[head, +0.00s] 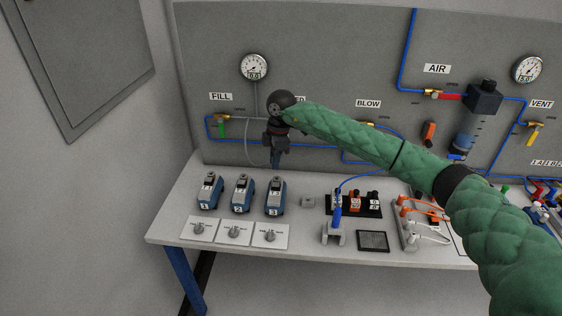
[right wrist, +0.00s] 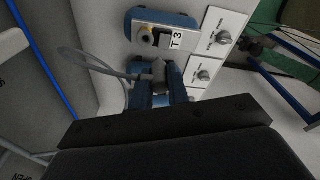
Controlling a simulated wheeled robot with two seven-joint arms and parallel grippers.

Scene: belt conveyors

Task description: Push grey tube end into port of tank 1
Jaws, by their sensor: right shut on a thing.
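Tank 1 (head: 209,193) is a small blue and grey unit standing upright at the left of the bench. The grey tube (head: 247,148) hangs in a loop in front of the back panel, by the FILL label. My right gripper (head: 276,160) is above and behind the tanks, nearest tank 3 (head: 275,197). In the right wrist view it is shut on the grey tube end (right wrist: 160,72), and the tube (right wrist: 88,62) curves away to the left. The tube end is apart from tank 1. Tank 1 is not clearly seen in the wrist view. My left gripper is not in view.
Tank 2 (head: 242,194) stands between tanks 1 and 3. White plates with knobs (head: 234,233) lie in front of them. A blue tool (head: 337,210) in a stand and a black tray (head: 373,240) are to the right.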

